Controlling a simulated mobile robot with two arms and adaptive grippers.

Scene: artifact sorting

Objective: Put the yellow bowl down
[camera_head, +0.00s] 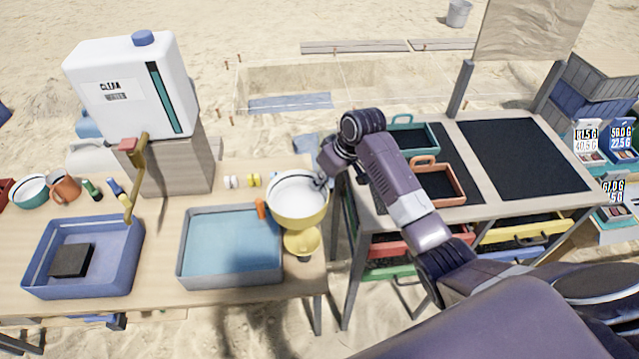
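The yellow bowl (297,218) has a white inside and is at the right end of the left table (160,290), beside the water-filled tray. A yellow foot-like piece (302,241) shows just below it; I cannot tell if it belongs to the bowl. My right gripper (321,181) reaches in from the right and is at the bowl's right rim, seemingly shut on it. Its fingertips are small and partly hidden. The bowl looks roughly level, and I cannot tell whether it touches the table. My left gripper is not in view.
A grey tray of blue water (230,286) stands left of the bowl. A blue tub (130,270) with a dark block is further left, below a tap (136,175). A second table (500,210) with a green tray (412,150) and a red tray (462,196) stands right, across a gap.

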